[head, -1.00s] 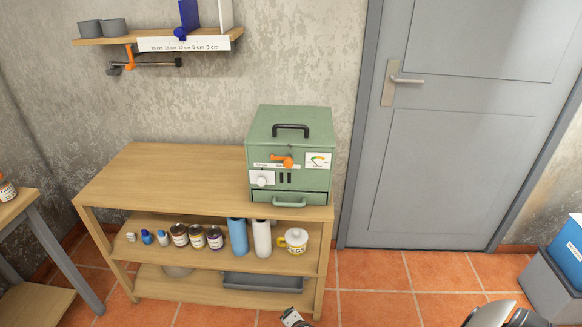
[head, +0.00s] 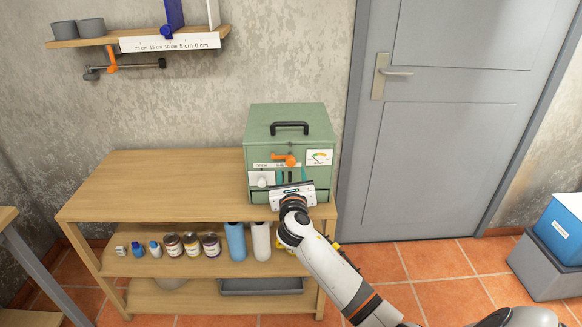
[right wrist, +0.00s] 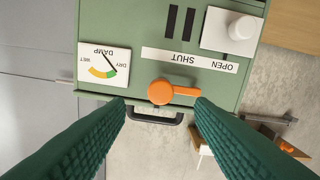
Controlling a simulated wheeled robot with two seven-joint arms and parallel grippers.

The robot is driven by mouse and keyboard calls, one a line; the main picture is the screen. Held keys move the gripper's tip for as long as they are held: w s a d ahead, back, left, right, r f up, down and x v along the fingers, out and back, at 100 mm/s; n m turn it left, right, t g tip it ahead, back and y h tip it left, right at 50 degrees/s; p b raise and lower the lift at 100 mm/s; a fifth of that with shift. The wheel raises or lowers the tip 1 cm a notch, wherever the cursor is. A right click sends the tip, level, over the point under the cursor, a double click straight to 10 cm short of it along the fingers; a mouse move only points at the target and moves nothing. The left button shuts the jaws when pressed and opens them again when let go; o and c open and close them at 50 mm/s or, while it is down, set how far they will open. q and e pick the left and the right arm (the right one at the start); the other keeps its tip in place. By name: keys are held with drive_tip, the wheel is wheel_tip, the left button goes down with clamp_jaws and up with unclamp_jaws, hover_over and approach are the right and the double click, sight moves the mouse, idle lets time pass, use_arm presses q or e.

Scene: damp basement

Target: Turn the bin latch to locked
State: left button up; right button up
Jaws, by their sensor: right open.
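The bin latch (head: 286,160) is an orange turning lever on the front of a green metal box (head: 290,124). In the right wrist view, seen upside down, the latch (right wrist: 161,92) has a round hub with its lever pointing right, toward the side of the word OPEN on the label (right wrist: 190,59); SHUT stands nearer the hub. My right gripper (head: 290,175) is in front of the box, just below the latch. In the wrist view its green-padded fingers (right wrist: 160,104) are apart, one to each side of the latch, holding nothing. My left gripper is not in view.
The box stands on a wooden shelf unit (head: 150,185) with jars and bottles below. A white knob (right wrist: 242,27) and a dial (right wrist: 104,62) flank the latch's label. A black handle (head: 290,127) tops the box. A grey door (head: 440,150) is at right.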

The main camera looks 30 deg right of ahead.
sight(291, 163)
drive_tip(key=x, duration=0.4)
drive_tip(key=shift+w, duration=0.15)
drive_tip(key=shift+w+d, duration=0.3)
drive_tip(key=shift+w, duration=0.15)
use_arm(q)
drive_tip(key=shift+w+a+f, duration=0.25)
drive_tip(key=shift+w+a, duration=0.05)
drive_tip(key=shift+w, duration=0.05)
use_arm(e)
drive_tip(key=c, duration=1)
